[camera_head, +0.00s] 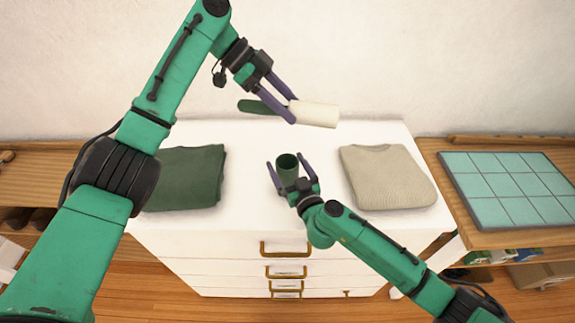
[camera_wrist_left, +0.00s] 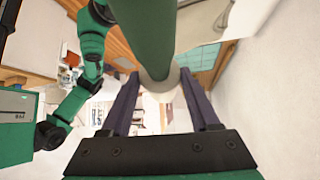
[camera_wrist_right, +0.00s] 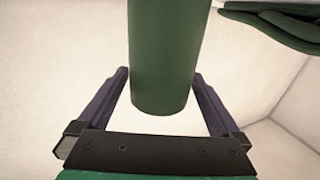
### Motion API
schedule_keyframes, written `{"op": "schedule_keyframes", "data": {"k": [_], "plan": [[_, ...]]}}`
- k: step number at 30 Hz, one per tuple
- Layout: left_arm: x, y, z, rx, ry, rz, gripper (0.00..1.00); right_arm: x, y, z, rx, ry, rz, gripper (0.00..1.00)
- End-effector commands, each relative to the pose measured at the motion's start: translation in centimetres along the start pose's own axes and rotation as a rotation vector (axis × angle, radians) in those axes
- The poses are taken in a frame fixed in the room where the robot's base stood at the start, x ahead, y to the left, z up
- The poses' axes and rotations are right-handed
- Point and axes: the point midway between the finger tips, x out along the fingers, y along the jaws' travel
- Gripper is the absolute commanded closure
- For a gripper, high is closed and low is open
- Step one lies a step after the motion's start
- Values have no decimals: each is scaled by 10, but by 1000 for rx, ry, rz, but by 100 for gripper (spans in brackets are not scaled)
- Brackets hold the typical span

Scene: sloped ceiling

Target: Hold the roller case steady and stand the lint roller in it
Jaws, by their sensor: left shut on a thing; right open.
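The lint roller has a dark green handle (camera_head: 256,106) and a white roll (camera_head: 318,114). My left gripper (camera_head: 291,110) is shut on the lint roller near where the handle meets the roll, and holds it lying roughly level above the back of the dresser. In the left wrist view the green handle (camera_wrist_left: 148,30) runs between the fingers. The roller case (camera_head: 287,166), a dark green open cup, stands upright on the white dresser top. My right gripper (camera_head: 289,163) is open, with one finger on each side of the case. In the right wrist view the case (camera_wrist_right: 165,60) sits between the fingers, with gaps visible.
A folded dark green sweater (camera_head: 188,177) lies left of the case and a folded beige sweater (camera_head: 388,176) right of it, on the white dresser top (camera_head: 250,140). A teal tiled panel (camera_head: 510,188) lies on the wooden bench at right.

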Motion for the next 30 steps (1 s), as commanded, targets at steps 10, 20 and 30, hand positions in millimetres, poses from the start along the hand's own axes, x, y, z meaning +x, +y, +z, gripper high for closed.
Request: {"op": "schedule_keyframes", "data": {"k": [10, 20, 30], "plan": [[0, 0, 0, 0, 0, 0, 100, -1, 0, 0, 0, 0, 0, 82], [14, 0, 14, 0, 1, 0, 100, -1, 0, 0, 0, -1, 0, 82], [31, 0, 31, 0, 1, 0, 100, -1, 0, 1, 0, -1, 0, 82]]}}
